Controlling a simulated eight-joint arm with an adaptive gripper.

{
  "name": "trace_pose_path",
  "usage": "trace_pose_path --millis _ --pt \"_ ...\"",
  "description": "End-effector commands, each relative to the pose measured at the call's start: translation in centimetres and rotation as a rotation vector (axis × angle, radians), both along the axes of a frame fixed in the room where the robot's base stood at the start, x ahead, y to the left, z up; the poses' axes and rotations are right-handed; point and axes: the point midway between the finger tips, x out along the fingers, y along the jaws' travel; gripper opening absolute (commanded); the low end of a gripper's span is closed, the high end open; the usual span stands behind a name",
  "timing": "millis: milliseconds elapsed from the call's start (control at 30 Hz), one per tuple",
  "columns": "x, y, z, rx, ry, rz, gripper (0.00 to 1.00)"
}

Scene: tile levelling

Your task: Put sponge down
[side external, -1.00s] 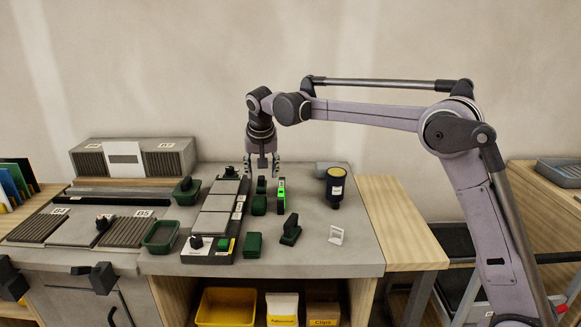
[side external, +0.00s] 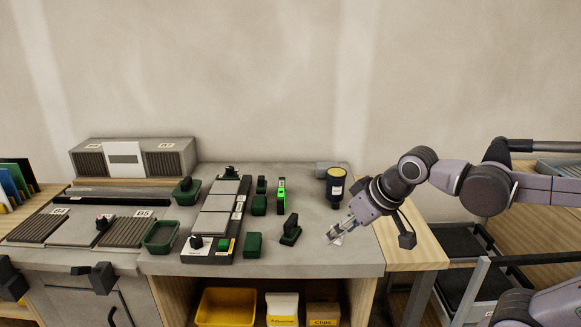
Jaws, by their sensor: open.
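Several dark green blocks stand on the grey worktop (side external: 310,256); I cannot tell for certain which is the sponge. One green block (side external: 259,206) is right of the tile row, with a smaller one (side external: 261,185) behind it. Another block (side external: 254,245) stands near the front, and a dark green piece with a black top (side external: 290,232) is to its right. My gripper (side external: 337,230) is open, low over the right part of the worktop, with no sponge visible in it. It partly hides a small white piece (side external: 338,240) below its fingers.
A row of grey tiles (side external: 215,222) lies on a dark base. A bright green level (side external: 281,195) stands right of it. A dark jar with a yellow top (side external: 335,188) is behind my gripper. Two green trays (side external: 161,237) are at left. Front middle worktop is clear.

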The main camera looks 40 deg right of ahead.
Motion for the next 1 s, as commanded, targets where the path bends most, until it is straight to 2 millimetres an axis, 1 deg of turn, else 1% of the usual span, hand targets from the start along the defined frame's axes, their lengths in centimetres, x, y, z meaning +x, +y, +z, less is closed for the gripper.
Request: trace_pose_path --millis 33,100,233,1000 --pt "-1.1 0.1 -0.9 -0.004 -0.009 0.017 0.51" --pt "-2.0 0.3 -1.7 -0.009 -0.021 0.039 0.51" --pt "-3.0 0.4 -2.7 -0.018 -0.032 0.062 0.51" --pt "-3.2 0.5 -2.9 -0.019 -0.035 0.068 0.51"
